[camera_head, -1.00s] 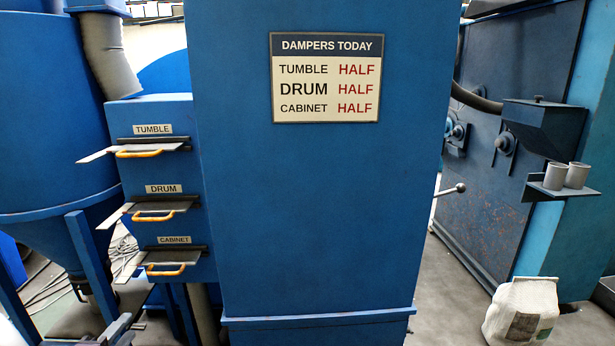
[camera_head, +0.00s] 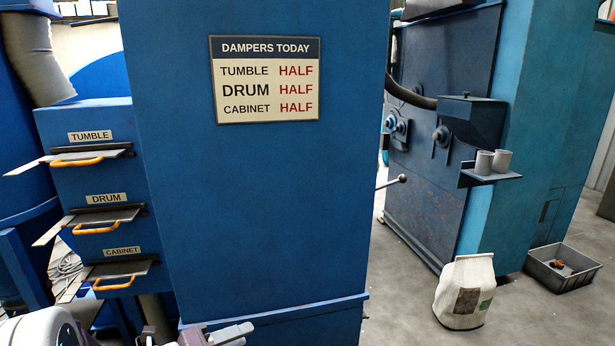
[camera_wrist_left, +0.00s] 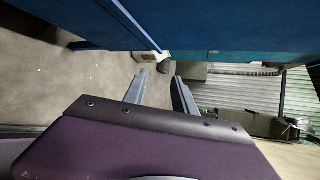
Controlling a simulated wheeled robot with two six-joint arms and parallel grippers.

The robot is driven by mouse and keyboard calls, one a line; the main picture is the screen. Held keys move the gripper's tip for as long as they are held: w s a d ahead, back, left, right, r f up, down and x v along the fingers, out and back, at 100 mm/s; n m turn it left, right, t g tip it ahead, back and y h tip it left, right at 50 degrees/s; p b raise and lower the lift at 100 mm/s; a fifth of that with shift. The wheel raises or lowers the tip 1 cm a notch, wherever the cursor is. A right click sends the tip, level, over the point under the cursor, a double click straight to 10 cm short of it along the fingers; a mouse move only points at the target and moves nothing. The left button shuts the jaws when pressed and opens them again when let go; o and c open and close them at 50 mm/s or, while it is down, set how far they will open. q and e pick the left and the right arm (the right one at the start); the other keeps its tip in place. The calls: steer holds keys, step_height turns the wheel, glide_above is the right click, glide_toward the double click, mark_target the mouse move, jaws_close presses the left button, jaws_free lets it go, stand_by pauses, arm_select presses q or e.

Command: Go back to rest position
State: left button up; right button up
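My left gripper (camera_head: 238,333) shows at the bottom edge of the head view, in front of the foot of the big blue cabinet (camera_head: 255,210). In the left wrist view its two fingers (camera_wrist_left: 160,88) stand apart with nothing between them. Three damper plates with orange handles, labelled TUMBLE (camera_head: 78,161), DRUM (camera_head: 97,228) and CABINET (camera_head: 112,285), stick out of the blue housing at left. My gripper is clear of them, to their lower right. The sign (camera_head: 266,79) reads HALF for all three. My right gripper is not in view.
At right, a dark machine (camera_head: 440,60) carries a shelf with two grey cups (camera_head: 490,162). A white sack (camera_head: 465,292) and a grey crate (camera_head: 563,267) with small brown pieces in it stand on the floor. Bare floor lies between cabinet and sack.

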arm_select(q)
steer(key=s+d+f+m+g, duration=0.5)
steer(key=s+d+m+g, duration=0.3)
steer(key=s+d+m, duration=0.35)
steer(key=s+a+f+m+g+y, duration=0.3)
steer(key=s+a+f+m+y, duration=0.35)
steer(key=m, duration=1.15)
steer(key=w+a+m+t+y, duration=0.2)
steer(key=w+a+m+y, duration=0.15)
steer(key=a+m, duration=0.55)
step_height(320, 180, up, 28)
steer(key=d+m+p, duration=0.2)
steer(key=m+p, duration=0.1)
steer(key=p, duration=2.5)
steer(key=shift+w+f+p, duration=0.15)
steer(key=shift+w+p, duration=0.15)
steer(key=shift+d, duration=0.1)
